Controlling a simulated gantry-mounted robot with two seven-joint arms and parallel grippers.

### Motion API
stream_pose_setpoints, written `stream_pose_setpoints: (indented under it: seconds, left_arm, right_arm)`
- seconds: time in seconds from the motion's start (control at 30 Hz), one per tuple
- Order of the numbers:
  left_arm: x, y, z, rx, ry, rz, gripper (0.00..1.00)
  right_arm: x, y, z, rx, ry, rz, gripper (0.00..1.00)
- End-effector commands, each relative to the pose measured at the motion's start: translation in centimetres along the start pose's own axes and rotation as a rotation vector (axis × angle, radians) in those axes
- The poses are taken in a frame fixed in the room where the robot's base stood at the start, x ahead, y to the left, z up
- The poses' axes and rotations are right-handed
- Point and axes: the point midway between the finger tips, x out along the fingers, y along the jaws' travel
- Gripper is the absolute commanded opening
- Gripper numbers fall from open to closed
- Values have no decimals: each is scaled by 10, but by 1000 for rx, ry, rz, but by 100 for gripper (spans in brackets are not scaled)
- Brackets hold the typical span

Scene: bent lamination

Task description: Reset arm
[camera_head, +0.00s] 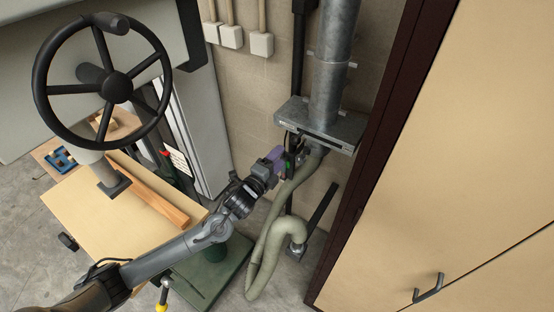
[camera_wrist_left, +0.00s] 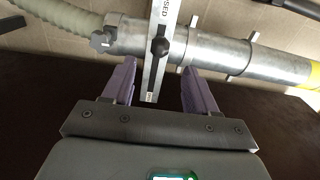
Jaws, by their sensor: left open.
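My left arm reaches in from the lower left in the head view. Its left gripper (camera_head: 284,156) is beside the metal slide gate (camera_head: 325,128) on the grey duct. In the left wrist view the gripper (camera_wrist_left: 158,78) has its two purple fingers apart with nothing clamped between them. Ahead of the fingers is a pale slide bar (camera_wrist_left: 155,75) with dark lettering, partly readable as "SED", and a black knob (camera_wrist_left: 159,47). I cannot tell whether a finger touches the bar. My right gripper is in neither view.
The metal duct (camera_head: 335,55) runs up the tiled wall. A flexible hose (camera_head: 268,245) hangs close under my gripper. A wooden cabinet (camera_head: 470,130) with dark frame stands right. A machine with a black handwheel (camera_head: 117,87) and wooden table (camera_head: 90,210) stands left.

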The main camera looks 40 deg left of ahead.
Motion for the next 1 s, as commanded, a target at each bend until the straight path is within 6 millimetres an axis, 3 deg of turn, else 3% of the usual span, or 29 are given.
stream_pose_setpoints:
  seconds: [0.43,0.53,0.63,0.77,0.9,1.0]
  left_arm:
    - [-2,5,0,0,0,8,58]
    - [-10,23,-2,-5,1,37,58]
    - [-28,57,-8,-29,0,92,58]
    - [-78,108,-40,-135,9,186,58]
    - [-157,146,-82,-369,-32,396,58]
    - [-220,156,-102,-617,-138,607,58]
  right_arm:
    - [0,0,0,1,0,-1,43]
    - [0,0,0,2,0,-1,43]
    - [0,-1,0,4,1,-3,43]
    - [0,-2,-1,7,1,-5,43]
    - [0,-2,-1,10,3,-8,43]
    - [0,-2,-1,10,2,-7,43]
